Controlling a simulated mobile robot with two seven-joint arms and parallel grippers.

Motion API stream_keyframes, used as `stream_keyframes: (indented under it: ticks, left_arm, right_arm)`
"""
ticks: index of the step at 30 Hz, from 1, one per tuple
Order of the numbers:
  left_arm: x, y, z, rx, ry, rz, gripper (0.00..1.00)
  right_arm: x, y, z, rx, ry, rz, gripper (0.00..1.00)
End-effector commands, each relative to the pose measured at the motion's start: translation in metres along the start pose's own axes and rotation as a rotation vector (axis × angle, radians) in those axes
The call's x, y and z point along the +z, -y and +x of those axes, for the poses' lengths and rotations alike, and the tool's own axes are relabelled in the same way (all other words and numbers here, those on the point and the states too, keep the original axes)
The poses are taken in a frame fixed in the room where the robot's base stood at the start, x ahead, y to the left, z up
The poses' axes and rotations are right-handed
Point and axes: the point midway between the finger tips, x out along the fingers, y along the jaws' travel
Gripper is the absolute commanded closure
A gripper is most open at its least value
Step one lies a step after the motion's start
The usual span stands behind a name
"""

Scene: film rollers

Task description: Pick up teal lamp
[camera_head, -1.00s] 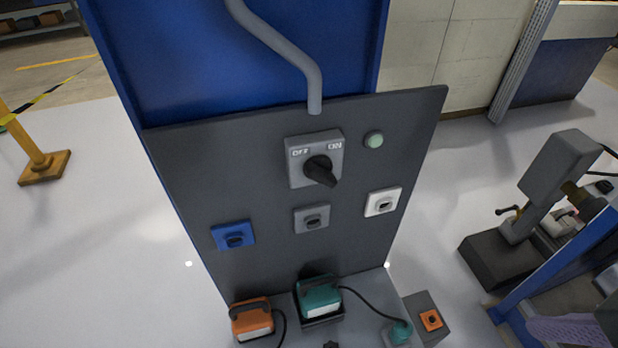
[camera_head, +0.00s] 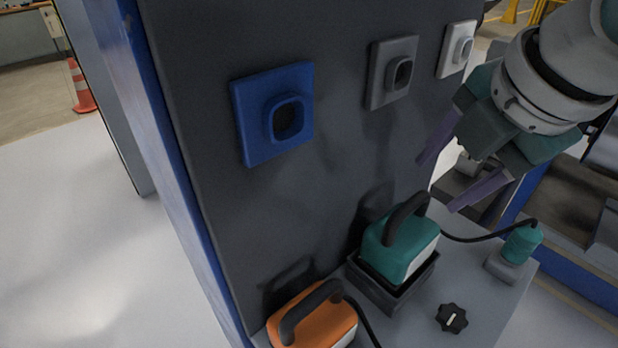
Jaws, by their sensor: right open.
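The teal lamp (camera_head: 398,250) has a dark arched handle and a pale front face. It sits in a dark square tray (camera_head: 378,290) on a grey shelf, close to the panel. A black cable runs from it to a teal plug (camera_head: 522,242) on a small grey block at the right. My right gripper (camera_head: 442,183) comes in from the upper right with its two purple fingers apart. It is open and empty, above and to the right of the lamp's handle, and appears not to touch it. My left gripper is not in view.
An orange lamp (camera_head: 314,318) with a dark handle stands at the left on the shelf. A black knob (camera_head: 452,318) is at the front. The dark upright panel (camera_head: 330,180) behind carries blue (camera_head: 241,115), grey (camera_head: 376,80) and white (camera_head: 447,52) sockets.

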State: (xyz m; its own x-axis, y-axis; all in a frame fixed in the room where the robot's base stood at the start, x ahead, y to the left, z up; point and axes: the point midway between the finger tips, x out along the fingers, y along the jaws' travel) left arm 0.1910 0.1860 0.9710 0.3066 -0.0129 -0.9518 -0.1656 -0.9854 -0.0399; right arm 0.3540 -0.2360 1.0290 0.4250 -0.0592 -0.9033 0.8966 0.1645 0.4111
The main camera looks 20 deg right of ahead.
Motion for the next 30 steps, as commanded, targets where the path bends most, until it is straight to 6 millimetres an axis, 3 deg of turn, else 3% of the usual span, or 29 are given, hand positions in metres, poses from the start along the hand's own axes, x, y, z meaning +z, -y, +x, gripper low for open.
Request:
stream_keyframes:
  ticks: [21, 30]
  left_arm:
    - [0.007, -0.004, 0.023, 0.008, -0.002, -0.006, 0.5]
    - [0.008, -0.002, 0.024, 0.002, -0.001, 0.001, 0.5]
  right_arm:
    - [0.002, -0.001, 0.093, -0.001, 0.007, -0.011, 0.4]
    - [0.002, -0.001, 0.103, 0.0, 0.008, -0.014, 0.4]
